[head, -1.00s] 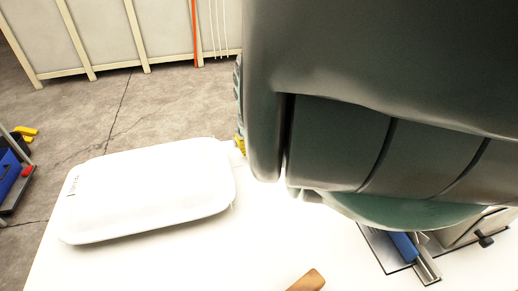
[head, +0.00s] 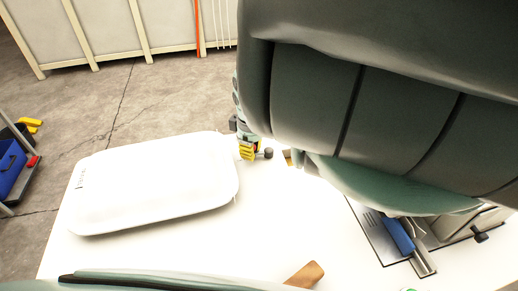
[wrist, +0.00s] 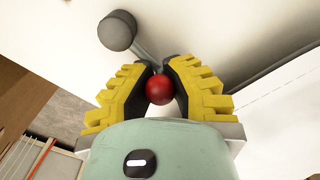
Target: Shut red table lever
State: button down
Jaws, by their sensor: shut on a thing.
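The red ball knob (wrist: 159,89) of the table lever is between the fingertips of my gripper (wrist: 160,82) in the wrist view. The yellow fingers with black pads are closed on it from both sides. A grey rod (wrist: 147,54) runs up-left from behind the knob to a dark grey round end (wrist: 117,30). In the head view, part of my gripper (head: 247,151) shows at the table's far edge, to the right of the white pillow. The red knob is hidden there, and my arm covers much of the right side.
The white pillow (head: 155,184) lies on the white table (head: 190,246). A wooden handle (head: 306,275) is near the front, and a device with a blue part (head: 399,235) is at right. A blue bin (head: 10,168) stands on the floor at left.

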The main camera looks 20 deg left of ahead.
jog(key=shift+s+d+n, duration=0.15)
jog(key=shift+n, duration=0.15)
jog(key=c, duration=0.8)
grip_release()
jog(key=shift+o, duration=0.2)
notch_tip(320, 180, up, 6)
jog(key=shift+r, duration=0.25)
jog(key=shift+d+r, duration=0.1)
jog(key=shift+r, duration=0.35)
